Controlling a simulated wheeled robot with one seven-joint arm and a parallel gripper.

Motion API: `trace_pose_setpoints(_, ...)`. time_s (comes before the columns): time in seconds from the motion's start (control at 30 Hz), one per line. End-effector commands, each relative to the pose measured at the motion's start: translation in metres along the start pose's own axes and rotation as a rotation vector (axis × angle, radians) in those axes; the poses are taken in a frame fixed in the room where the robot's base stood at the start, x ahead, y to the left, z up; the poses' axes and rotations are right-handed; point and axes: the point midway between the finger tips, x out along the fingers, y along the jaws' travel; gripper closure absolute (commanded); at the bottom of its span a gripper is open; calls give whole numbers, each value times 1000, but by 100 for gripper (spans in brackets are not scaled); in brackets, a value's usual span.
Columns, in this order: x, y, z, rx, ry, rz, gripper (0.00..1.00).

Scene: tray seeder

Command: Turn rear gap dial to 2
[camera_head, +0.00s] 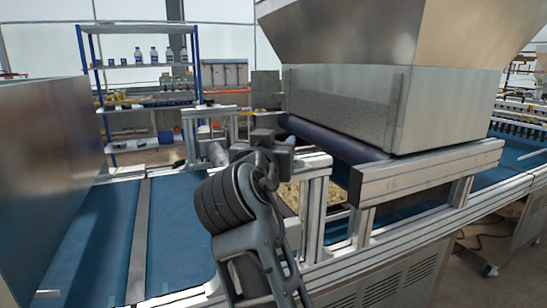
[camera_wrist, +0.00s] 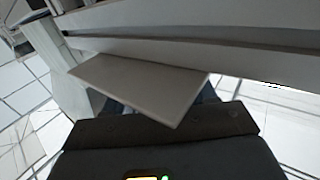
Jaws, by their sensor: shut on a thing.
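My gripper (camera_head: 263,136) is beside the aluminium frame of the seeder, to the left of the big metal hopper (camera_head: 350,100). In the wrist view the dark gripper body (camera_wrist: 165,130) fills the bottom edge. A flat grey plate (camera_wrist: 145,85) lies just beyond it, under a long grey rail (camera_wrist: 190,55), and covers the fingertips. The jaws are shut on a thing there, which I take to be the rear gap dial. The dial's face, its numbers and its setting are hidden in both views.
A blue conveyor belt (camera_head: 180,235) runs under the machine. Aluminium posts (camera_head: 315,210) and a side rail (camera_head: 425,172) stand close to the right of my arm. A large metal housing (camera_head: 45,180) is at the left. Shelves with bottles (camera_head: 140,55) stand behind.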

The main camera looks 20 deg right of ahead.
Motion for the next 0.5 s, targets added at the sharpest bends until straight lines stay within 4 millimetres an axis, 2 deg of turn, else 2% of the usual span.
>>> trace_pose_setpoints(0.5,1,1,2,-4,-4,31,75)
